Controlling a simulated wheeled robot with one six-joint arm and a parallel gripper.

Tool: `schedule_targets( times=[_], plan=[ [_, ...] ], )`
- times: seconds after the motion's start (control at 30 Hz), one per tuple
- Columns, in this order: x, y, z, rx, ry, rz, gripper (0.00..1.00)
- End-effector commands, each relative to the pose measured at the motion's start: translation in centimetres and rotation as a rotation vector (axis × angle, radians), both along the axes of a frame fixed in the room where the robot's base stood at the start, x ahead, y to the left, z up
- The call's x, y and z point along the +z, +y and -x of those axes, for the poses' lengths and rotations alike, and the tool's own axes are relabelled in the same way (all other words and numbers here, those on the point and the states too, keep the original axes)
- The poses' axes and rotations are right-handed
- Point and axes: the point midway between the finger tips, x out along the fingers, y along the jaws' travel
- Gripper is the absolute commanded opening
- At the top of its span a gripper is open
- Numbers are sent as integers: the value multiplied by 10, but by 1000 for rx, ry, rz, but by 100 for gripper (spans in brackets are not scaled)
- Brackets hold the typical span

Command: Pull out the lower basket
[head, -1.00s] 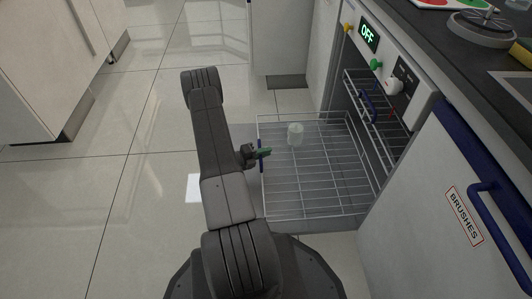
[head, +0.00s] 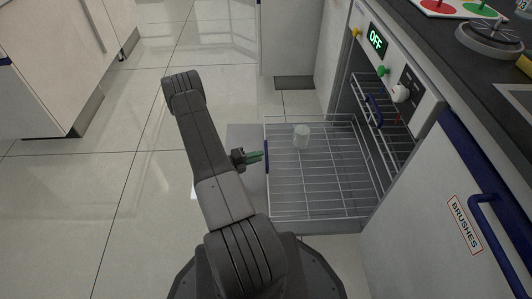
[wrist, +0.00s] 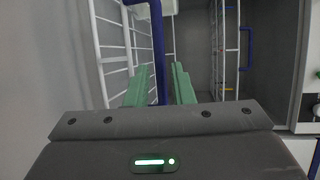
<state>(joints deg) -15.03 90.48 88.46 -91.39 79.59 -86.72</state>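The lower basket (head: 315,190), a grey wire rack, stands far out of the dishwasher (head: 408,105) over the lowered door (head: 246,135) in the head view. Its blue handle (head: 266,157) is on the left end; in the wrist view the blue handle (wrist: 158,50) runs upright between the lines of the fingers. My gripper (head: 259,156), with green fingers, is just left of the handle. In the wrist view my gripper (wrist: 160,90) has its fingers apart with nothing clamped.
The upper basket with its blue handle (head: 373,110) is inside the dishwasher. A drawer front labelled BRUSHES (head: 464,224) is at the right. White cabinets stand at the upper left. The tiled floor left of my arm is clear.

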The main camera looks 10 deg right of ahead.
Motion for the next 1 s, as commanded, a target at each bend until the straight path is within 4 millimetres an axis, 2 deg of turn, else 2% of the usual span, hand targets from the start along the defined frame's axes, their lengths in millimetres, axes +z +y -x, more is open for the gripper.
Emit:
schedule_targets(
  times=[0.03,0.2,0.4,0.6,1.0],
  plan=[
    [5,11,2,5,0,0,22],
    [9,40,11,5,-1,0,22],
    [12,61,18,2,0,0,22],
    [13,68,20,1,-1,0,22],
    [11,64,19,-2,-1,0,22]
  ],
)
